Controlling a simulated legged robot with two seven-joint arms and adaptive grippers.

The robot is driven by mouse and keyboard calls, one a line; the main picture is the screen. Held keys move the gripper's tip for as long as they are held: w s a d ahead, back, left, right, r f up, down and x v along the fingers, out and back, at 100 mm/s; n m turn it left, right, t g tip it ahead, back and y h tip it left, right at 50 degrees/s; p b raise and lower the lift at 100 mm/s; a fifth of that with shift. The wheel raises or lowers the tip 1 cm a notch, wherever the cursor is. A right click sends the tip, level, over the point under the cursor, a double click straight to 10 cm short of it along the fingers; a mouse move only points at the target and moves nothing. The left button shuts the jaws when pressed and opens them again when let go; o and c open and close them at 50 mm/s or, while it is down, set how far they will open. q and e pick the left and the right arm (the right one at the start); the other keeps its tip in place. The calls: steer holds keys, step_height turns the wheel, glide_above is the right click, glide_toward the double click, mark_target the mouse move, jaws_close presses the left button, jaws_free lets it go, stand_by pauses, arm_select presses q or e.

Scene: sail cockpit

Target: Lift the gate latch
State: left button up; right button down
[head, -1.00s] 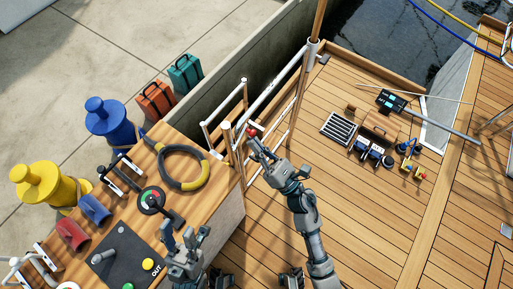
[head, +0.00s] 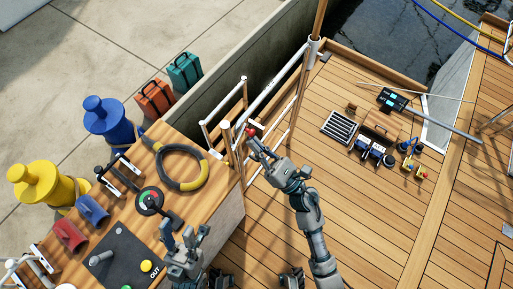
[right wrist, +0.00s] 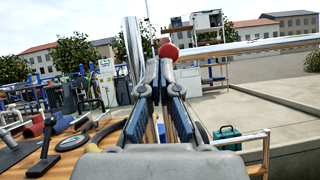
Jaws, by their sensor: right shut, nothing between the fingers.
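The gate (head: 268,90) is a white and wooden rail frame beside the deck edge. A small red ball knob (head: 251,131), seemingly part of the latch, is at its near end by the posts. My right gripper (head: 256,145) is shut and empty, its tips right at the knob. In the right wrist view the red knob (right wrist: 168,51) sits at the fingertips (right wrist: 158,62), slightly to the right; contact cannot be told. The rest of the latch is hidden behind the fingers. My left gripper (head: 184,240) is open and empty over the bench's near right edge.
A concrete wall (head: 240,62) runs behind the gate.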

steer(key=shift+s+a+r+n+g+y+b, duration=0.1)
steer(key=shift+n+g+y+b, duration=0.55)
steer(key=shift+n, duration=0.65)
stand_by(0.7)
